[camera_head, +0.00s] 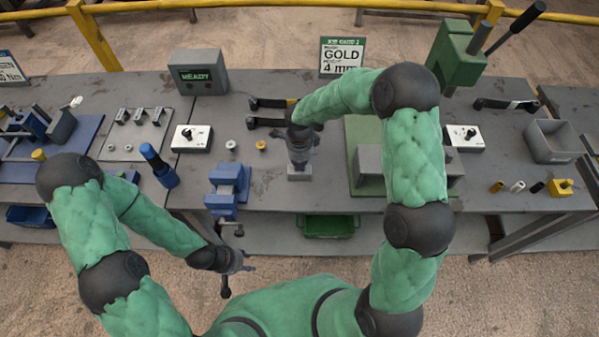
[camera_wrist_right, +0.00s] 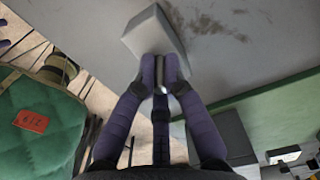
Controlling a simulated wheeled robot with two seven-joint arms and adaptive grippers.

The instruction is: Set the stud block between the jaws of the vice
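The stud block (camera_head: 299,173) is a small grey block near the front middle of the bench. My right gripper (camera_head: 299,153) is above it, pointing down. In the right wrist view, the fingers (camera_wrist_right: 164,70) are close together on the block's upright stud, and the grey block body (camera_wrist_right: 154,32) shows beyond the fingertips. I cannot tell whether it rests on the bench. The blue vice (camera_head: 229,182) stands left of the block at the bench's front edge, its handle hanging in front. My left gripper (camera_head: 248,262) is low, in front of the bench below the vice; its finger opening is too small to tell.
A green plate with a grey block (camera_head: 368,165) lies right of my right gripper. Two small nuts (camera_head: 260,145) lie behind the vice. A blue bottle-like tool (camera_head: 160,165) stands to its left. A green bin (camera_head: 328,226) sits below the bench. Bare bench lies between vice and stud block.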

